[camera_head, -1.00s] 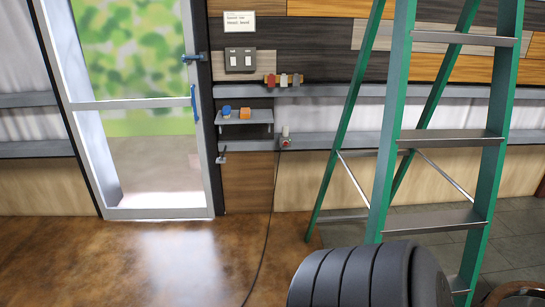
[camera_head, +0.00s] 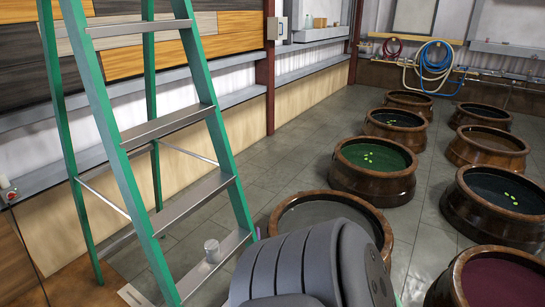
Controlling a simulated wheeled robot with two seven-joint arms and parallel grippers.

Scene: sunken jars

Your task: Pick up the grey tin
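A small grey cylinder that looks like the grey tin (camera_head: 212,251) stands upright on a low step of the green ladder (camera_head: 215,265). It is in the lower middle-left of the head view, left of a large dark grey part of my own body. Neither my left nor my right gripper shows in this view, so what they hold cannot be seen.
Several brown jars with liquid stand on the tiled floor at right; the nearest ones include a green-filled jar (camera_head: 375,168) and a dark red one (camera_head: 495,280). Blue hose (camera_head: 436,60) hangs on the back wall. Floor between ladder and jars (camera_head: 270,165) is clear.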

